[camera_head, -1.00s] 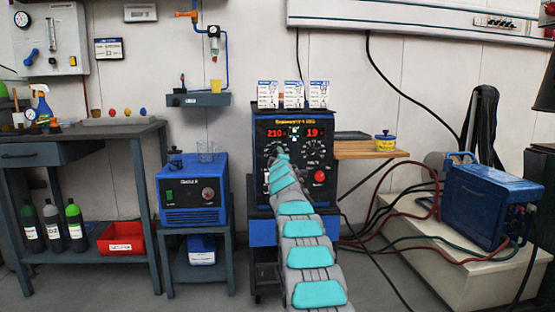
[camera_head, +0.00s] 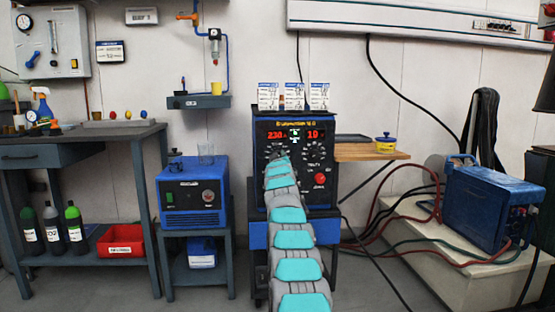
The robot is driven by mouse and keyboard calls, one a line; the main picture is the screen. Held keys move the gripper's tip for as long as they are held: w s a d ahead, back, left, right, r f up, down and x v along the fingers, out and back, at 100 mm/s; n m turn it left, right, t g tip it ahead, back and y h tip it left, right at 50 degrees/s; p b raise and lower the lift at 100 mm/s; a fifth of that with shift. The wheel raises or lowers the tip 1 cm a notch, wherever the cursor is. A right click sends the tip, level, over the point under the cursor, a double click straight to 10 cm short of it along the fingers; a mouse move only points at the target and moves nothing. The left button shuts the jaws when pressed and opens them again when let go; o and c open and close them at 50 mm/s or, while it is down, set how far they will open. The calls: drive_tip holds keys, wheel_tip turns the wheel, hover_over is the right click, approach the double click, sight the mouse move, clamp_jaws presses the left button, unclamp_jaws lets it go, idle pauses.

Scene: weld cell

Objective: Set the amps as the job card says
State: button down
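The blue and black welding machine (camera_head: 262,190) stands in the middle. Its left red display (camera_head: 276,135) seems to read 230, though the digits are blurred. The right red display (camera_head: 315,134) reads 19. My gripper (camera_head: 279,158) is at the left dial below the amps display and covers most of it. My arm hides the fingers, so I cannot tell if they are closed on the dial. The right dial and a red button (camera_head: 320,178) show to the right. Several white cards (camera_head: 268,96) stand on top of the machine, their print too small to read.
A smaller blue unit (camera_head: 193,190) stands on a grey stand to the left. Another blue machine (camera_head: 490,205) with cables sits on a pale block. A workbench (camera_head: 90,140) is far left.

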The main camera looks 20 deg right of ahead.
drive_tip(key=shift+d+f, duration=0.15)
drive_tip(key=shift+f, duration=0.1)
drive_tip(key=shift+c, duration=2)
unclamp_jaws()
drive_tip(key=shift+r, duration=0.1)
drive_tip(key=shift+r, duration=0.1)
drive_tip(key=b+v, duration=0.5)
drive_tip(key=v, duration=0.3)
drive_tip(key=shift+b, duration=0.3)
